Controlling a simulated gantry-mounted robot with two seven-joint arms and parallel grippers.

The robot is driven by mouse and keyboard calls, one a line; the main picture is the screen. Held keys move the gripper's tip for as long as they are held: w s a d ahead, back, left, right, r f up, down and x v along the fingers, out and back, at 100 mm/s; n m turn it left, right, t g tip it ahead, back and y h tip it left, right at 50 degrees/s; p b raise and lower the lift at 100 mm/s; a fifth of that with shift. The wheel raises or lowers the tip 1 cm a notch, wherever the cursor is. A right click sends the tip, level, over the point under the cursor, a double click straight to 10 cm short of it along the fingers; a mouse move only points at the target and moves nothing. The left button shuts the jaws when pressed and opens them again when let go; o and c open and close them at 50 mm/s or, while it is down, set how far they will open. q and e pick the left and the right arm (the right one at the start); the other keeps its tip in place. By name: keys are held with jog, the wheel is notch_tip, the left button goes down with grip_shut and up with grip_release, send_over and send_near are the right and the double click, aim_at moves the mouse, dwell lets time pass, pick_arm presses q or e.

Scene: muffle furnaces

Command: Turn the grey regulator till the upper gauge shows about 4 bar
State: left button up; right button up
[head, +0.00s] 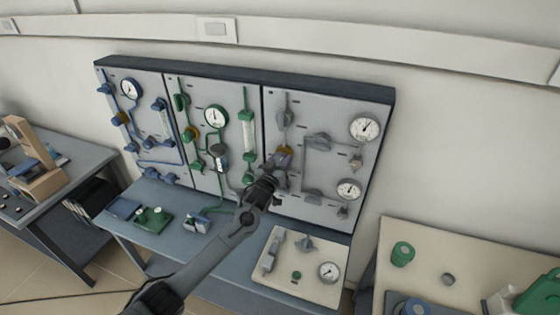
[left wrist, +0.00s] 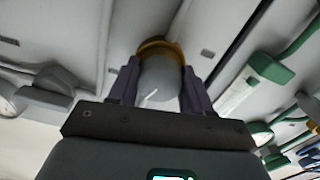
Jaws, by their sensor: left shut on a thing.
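The grey regulator (left wrist: 160,80) shows in the left wrist view as a rounded grey knob with a brass-coloured ring behind it. My left gripper (head: 279,159) is shut on it, one finger on each side; in the left wrist view the fingers (left wrist: 155,84) flank the knob. In the head view the gripper hides most of the regulator. The upper gauge (head: 365,128) is a round white dial at the right of the grey panel section; its needle points up and slightly right, its numbers too small to read. My right gripper is not in view.
A lower gauge (head: 348,189) sits below the upper one. Grey valves (head: 318,141) and pipes surround the regulator. Green fittings (head: 248,133) are on the middle section, blue ones on the left. A pale tray (head: 328,292) with loose parts lies on the bench below.

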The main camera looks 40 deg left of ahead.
pick_arm(q)
jog(key=shift+m, duration=1)
jog(key=o, duration=1)
jog(key=shift+o, duration=0.2)
jog(key=v, duration=1)
jog(key=shift+s+d, duration=0.15)
jog(key=shift+s, duration=0.25)
